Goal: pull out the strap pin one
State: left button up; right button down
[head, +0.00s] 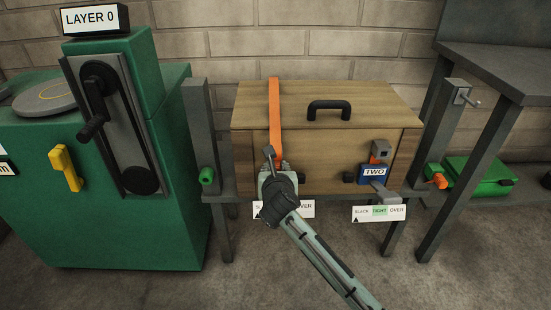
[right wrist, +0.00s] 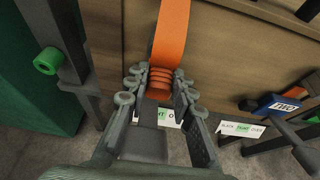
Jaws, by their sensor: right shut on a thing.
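An orange strap (head: 274,105) runs down the left part of the front of a wooden box (head: 330,160). My right gripper (head: 272,160) is at the strap's lower end, in front of the box. In the right wrist view the strap (right wrist: 172,35) leads down to an orange ribbed piece (right wrist: 160,80) between the fingers (right wrist: 158,90). The gripper is shut on that piece. No tag for pin one shows; my gripper hides that area. A blue tag marked TWO (head: 373,171) sits at the right strap's fitting. My left gripper is out of view.
Cards reading SLACK, TIGHT, OVER (head: 379,213) hang under the box; the left one is partly hidden by my gripper. A green machine (head: 130,230) with a crank stands at left. A grey post (head: 200,125) with a green knob (head: 207,175) stands close left of the box.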

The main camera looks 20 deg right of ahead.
jog(key=shift+s+a+r+p, duration=0.1)
jog(key=shift+s+a+p, duration=0.2)
jog(key=shift+s+p, duration=0.5)
jog(key=shift+s+a+p, duration=0.25)
jog(key=shift+s+p, duration=0.2)
jog(key=shift+s, duration=0.85)
jog(key=shift+s+a, duration=0.3)
jog(key=shift+s, duration=0.55)
